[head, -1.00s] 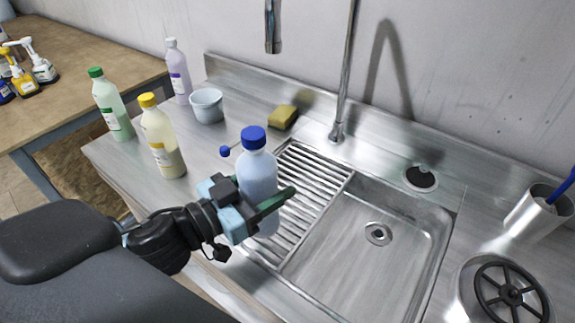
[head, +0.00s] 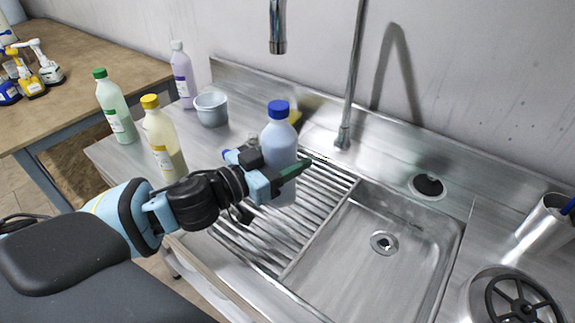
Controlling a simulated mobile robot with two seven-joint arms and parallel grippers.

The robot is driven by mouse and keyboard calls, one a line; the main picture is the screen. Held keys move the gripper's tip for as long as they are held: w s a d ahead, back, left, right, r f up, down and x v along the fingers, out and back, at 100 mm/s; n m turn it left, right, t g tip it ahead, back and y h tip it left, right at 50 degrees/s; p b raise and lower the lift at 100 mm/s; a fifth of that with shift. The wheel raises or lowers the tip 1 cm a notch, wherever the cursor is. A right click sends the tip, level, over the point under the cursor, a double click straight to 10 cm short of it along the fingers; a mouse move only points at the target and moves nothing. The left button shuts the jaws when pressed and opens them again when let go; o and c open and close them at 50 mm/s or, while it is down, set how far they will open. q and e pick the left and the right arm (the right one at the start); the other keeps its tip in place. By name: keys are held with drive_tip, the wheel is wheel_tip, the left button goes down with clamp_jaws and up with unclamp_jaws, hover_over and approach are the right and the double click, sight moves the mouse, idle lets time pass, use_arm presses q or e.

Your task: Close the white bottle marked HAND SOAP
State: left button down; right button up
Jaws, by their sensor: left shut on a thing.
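My left gripper (head: 277,181) is shut on a pale blue bottle (head: 279,145) with a blue cap (head: 279,109). It holds the bottle nearly upright over the ribbed drainboard. A lavender bottle (head: 184,78) with a pale top stands at the back left of the counter. A yellow-capped bottle (head: 162,140) and a green-capped bottle (head: 115,112) stand nearer, left of the gripper. I cannot read HAND SOAP on any label, and no bottle looks plainly white. My right gripper is out of view.
A grey-blue bowl (head: 211,110) stands behind the yellow-capped bottle. A yellow sponge (head: 295,117) is partly hidden behind the held bottle. A small blue object (head: 228,155) shows beside the gripper. The tap (head: 343,138) rises behind the empty sink (head: 370,270). A metal cup (head: 543,222) stands right.

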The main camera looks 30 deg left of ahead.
use_arm(q)
drive_tip(key=shift+r, duration=0.1)
drive_tip(key=shift+w, duration=0.15)
drive_tip(key=shift+w+a+f+b, duration=0.1)
drive_tip(key=shift+w+f+b, duration=0.1)
drive_tip(key=shift+f, duration=0.7)
drive_tip(key=shift+w+a+f+b, duration=0.1)
drive_tip(key=shift+f+b, duration=0.05)
drive_tip(key=shift+f, duration=0.75)
drive_tip(key=shift+d, duration=0.1)
drive_tip(key=shift+f, duration=0.45)
drive_tip(key=shift+f+b, duration=0.15)
drive_tip(key=shift+b, duration=0.15)
drive_tip(key=shift+c, duration=2.1)
unclamp_jaws()
